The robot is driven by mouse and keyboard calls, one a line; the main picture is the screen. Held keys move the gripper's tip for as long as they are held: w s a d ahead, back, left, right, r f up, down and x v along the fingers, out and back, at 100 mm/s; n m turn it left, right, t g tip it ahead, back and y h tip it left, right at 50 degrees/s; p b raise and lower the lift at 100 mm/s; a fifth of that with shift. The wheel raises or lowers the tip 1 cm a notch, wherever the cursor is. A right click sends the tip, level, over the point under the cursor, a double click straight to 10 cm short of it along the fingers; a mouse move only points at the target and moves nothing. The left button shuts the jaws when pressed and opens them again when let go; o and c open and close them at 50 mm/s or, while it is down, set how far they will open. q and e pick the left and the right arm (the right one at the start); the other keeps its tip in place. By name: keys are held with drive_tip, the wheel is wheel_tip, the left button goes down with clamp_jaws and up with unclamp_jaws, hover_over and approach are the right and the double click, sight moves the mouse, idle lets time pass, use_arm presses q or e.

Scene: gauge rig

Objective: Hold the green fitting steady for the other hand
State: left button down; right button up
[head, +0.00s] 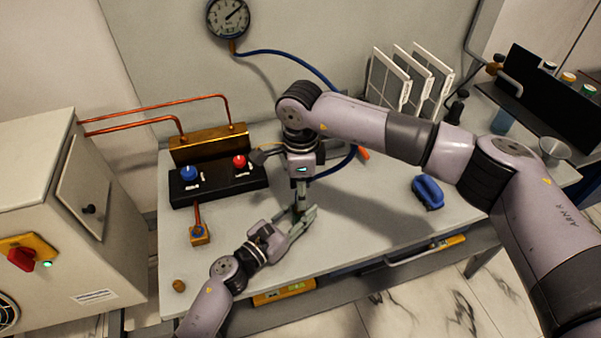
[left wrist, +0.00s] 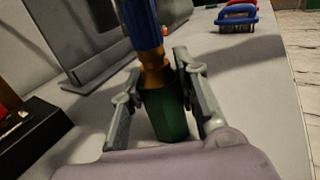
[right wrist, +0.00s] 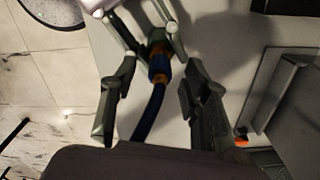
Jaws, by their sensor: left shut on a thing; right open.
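The green fitting (left wrist: 168,117) stands between the fingers of my left gripper (left wrist: 158,70) in the left wrist view. My left gripper is shut on it, over the table. A brass collar (left wrist: 155,74) and a blue hose end (left wrist: 142,25) sit above the green part; whether they are fully joined I cannot tell. In the right wrist view the green fitting (right wrist: 157,36) shows at the top, with the blue hose (right wrist: 147,115) running down from it. My right gripper (right wrist: 160,72) is open, its fingers on either side of the hose end. In the head view the fitting is mostly hidden by the grippers.
A black box with a blue knob (head: 190,173) and a red knob (head: 240,162) stands left of the grippers. A blue-handled object (head: 428,192) lies to the right. White panels (head: 387,80) stand at the back. A gauge (head: 228,17) hangs on the wall. The table's front right is clear.

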drive_tip(key=shift+f, duration=1.05)
drive_tip(key=shift+c, duration=0.5)
clamp_jaws()
